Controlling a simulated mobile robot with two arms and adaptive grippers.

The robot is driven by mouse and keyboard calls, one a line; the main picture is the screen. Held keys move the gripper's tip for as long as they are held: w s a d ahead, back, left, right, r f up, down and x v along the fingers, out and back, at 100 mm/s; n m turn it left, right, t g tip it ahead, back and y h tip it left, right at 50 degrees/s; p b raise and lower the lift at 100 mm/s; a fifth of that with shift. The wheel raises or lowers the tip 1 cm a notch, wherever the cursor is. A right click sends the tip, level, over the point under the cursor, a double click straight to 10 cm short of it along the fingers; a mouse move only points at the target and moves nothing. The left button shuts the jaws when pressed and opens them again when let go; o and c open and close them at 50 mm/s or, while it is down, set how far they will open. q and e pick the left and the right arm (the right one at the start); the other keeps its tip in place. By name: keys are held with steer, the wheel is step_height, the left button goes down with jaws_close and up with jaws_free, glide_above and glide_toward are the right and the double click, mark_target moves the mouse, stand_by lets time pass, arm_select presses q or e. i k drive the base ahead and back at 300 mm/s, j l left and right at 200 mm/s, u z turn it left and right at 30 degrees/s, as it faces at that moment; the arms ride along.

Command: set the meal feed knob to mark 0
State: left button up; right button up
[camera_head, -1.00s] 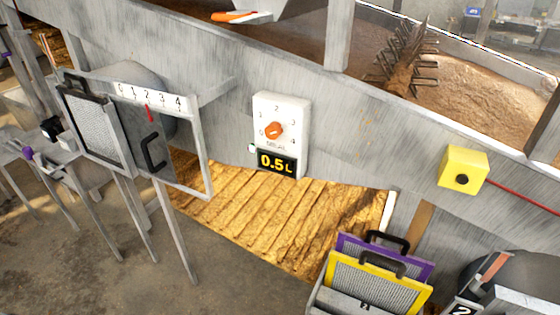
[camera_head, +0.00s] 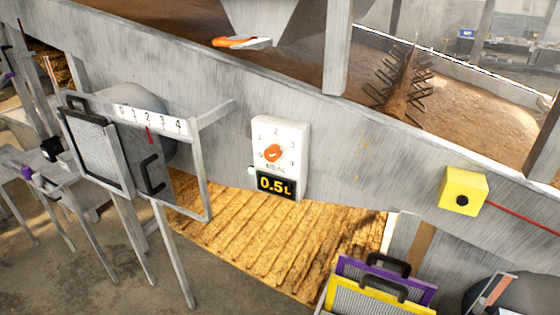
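The meal feed knob (camera_head: 273,153) is a small orange knob on a white dial panel (camera_head: 296,133), fixed to the grey sloping side wall near the middle of the head view. Marks run around it, with 2 at the top, 4 at the right and the low marks at the left. The knob looks slanted, but it is too small to tell which mark it points at. A black display (camera_head: 276,185) under it reads 0.5L in yellow. Neither of my grippers is in view, and nothing touches the knob.
Left of the panel stands a metal frame with a 0 to 4 scale (camera_head: 150,121) and a black-handled gate (camera_head: 152,172). A yellow box (camera_head: 463,191) with a black button is at the right. Purple (camera_head: 425,294) and yellow (camera_head: 345,299) framed screens stand below. Space before the panel looks clear.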

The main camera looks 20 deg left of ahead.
mark_target(274, 152)
steer(key=j, duration=0.85)
steer(key=k+j+z, duration=0.1)
steer(key=j, duration=0.7)
